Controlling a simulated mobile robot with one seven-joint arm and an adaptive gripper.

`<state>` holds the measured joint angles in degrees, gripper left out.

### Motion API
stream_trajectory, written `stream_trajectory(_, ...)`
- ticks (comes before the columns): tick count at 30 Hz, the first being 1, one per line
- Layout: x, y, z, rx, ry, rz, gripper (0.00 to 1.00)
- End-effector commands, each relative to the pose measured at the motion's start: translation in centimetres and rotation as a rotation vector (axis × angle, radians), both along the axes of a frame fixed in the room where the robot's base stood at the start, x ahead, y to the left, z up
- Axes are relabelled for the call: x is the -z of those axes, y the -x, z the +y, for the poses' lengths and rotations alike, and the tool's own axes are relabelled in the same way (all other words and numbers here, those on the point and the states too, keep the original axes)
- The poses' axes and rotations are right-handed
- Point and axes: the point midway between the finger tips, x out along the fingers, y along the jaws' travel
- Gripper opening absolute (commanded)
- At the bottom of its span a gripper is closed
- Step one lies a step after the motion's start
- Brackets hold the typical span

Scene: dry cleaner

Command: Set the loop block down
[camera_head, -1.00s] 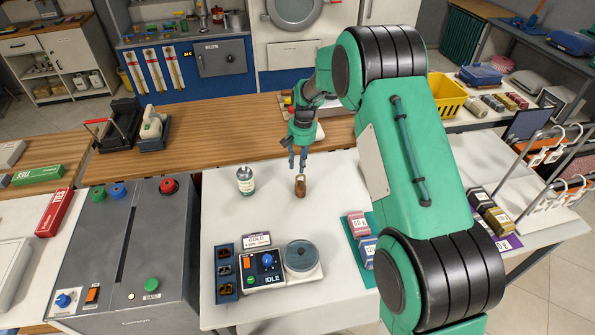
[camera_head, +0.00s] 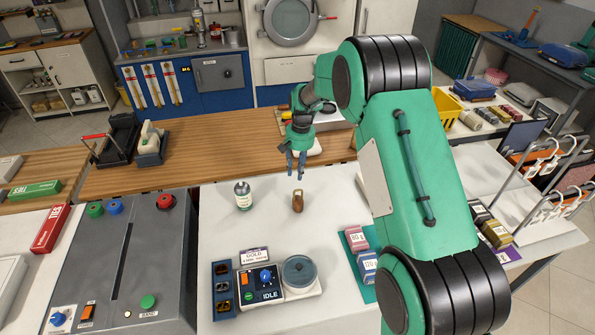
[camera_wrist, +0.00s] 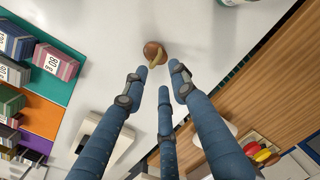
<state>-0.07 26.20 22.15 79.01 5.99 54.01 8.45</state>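The loop block (camera_head: 298,203) is a small brown block with a loop on top. It stands upright on the white table (camera_head: 330,215), right of a labelled bottle (camera_head: 243,196). My gripper (camera_head: 297,177) is above it, fingers pointing down, with a visible gap between fingertips and block. In the wrist view the three blue fingers (camera_wrist: 160,75) are spread apart with nothing between them. The loop block (camera_wrist: 152,50) shows just beyond the fingertips, its tan loop towards the camera.
A dial unit (camera_head: 262,281) with a round grey-lidded dish (camera_head: 299,271) is at the table's front. Labelled weight blocks (camera_head: 359,240) lie on a teal mat to the right. A wire rack (camera_head: 550,195) stands far right. The table around the block is clear.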

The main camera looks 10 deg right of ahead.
Motion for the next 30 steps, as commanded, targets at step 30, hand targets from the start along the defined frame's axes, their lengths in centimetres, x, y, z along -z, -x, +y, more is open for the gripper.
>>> stream_trajectory(30, -18.8, 11.5, -0.8, -0.059, 0.029, -0.162, 0.27)
